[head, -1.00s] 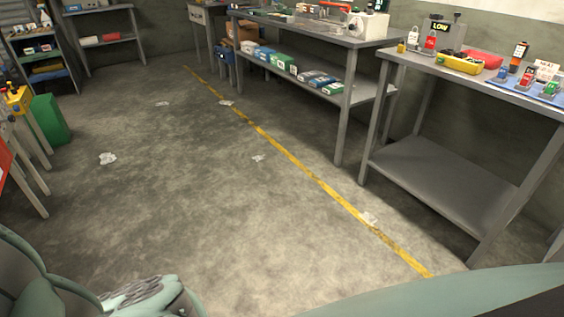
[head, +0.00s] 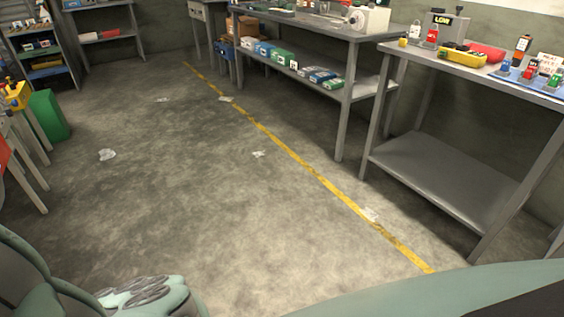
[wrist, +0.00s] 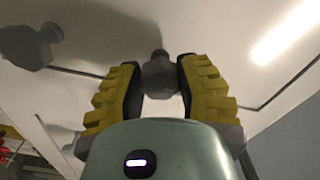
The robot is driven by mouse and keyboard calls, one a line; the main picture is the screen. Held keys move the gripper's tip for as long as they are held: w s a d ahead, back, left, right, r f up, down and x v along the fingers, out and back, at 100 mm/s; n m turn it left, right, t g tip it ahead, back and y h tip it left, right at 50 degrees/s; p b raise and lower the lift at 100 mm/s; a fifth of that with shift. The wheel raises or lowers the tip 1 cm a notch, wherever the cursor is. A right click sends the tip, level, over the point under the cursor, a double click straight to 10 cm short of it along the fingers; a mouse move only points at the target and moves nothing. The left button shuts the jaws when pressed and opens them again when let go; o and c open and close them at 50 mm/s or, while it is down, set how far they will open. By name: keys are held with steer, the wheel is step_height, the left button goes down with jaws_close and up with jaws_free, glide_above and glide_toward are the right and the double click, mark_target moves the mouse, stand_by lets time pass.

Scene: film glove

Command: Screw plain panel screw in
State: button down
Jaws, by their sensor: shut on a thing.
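In the wrist view, my gripper (wrist: 159,88) has its yellow-padded fingers on both sides of a grey screw (wrist: 160,72). The screw's faceted head sits between the fingertips, and its narrow end points towards a pale panel (wrist: 215,45). I cannot tell whether its end touches the panel or how deep it sits. A second grey screw (wrist: 28,46) with a broad head stands out from the panel at the upper left, apart from my gripper. The head view does not show my gripper, the panel or the screws.
In the wrist view, a dark seam (wrist: 290,85) runs along the panel at right. In the head view, a grey workbench (head: 440,165) with small items stands at right, another bench (head: 300,30) behind it. The floor (head: 200,190) is open apart from paper scraps.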

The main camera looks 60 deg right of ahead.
steer(key=shift+f, duration=0.15)
steer(key=c, duration=0.5)
jaws_free()
steer(key=shift+s, duration=0.1)
